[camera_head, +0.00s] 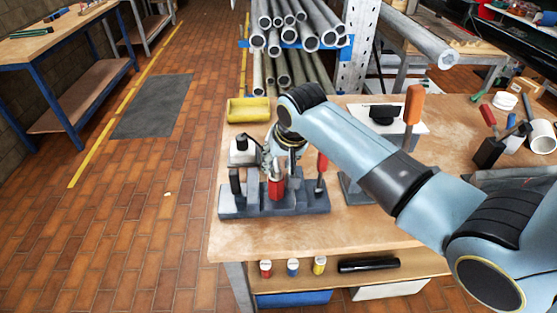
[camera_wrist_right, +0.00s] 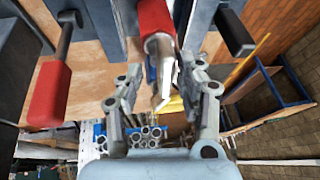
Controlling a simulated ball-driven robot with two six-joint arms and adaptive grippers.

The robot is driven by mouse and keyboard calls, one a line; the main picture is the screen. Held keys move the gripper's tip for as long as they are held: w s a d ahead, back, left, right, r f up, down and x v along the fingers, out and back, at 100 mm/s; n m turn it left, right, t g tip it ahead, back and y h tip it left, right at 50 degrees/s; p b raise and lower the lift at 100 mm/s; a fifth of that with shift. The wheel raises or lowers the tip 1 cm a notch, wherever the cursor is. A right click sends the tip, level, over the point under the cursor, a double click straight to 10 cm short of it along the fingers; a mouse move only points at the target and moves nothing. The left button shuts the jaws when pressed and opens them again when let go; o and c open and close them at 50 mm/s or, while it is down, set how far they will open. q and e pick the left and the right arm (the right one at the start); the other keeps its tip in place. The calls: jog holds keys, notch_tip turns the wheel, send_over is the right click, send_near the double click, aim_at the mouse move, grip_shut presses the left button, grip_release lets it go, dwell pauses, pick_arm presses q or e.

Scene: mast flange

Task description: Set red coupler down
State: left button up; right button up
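The red coupler (camera_head: 276,187) is upright at the middle of the grey clamp fixture (camera_head: 300,204) on the bench; whether it rests fully in its seat cannot be told. My right gripper (camera_head: 279,158) is just above it and partly hides its top. In the right wrist view the coupler (camera_wrist_right: 154,18) shows beyond and between the fingertips, with a pale metal end toward the camera. The right gripper (camera_wrist_right: 160,80) is open there, with a visible gap on the left side of the metal part. My left gripper is not in view.
A red-handled clamp (camera_head: 321,170) stands close right of the coupler, and a black handle (camera_head: 235,181) at left. A yellow block (camera_head: 248,110) lies behind. An orange-handled tool (camera_head: 413,104) stands to the right. The bench front edge is clear.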

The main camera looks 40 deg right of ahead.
jog(key=v, duration=1.2)
jog(key=shift+b, duration=0.35)
jog(key=shift+r, duration=0.15)
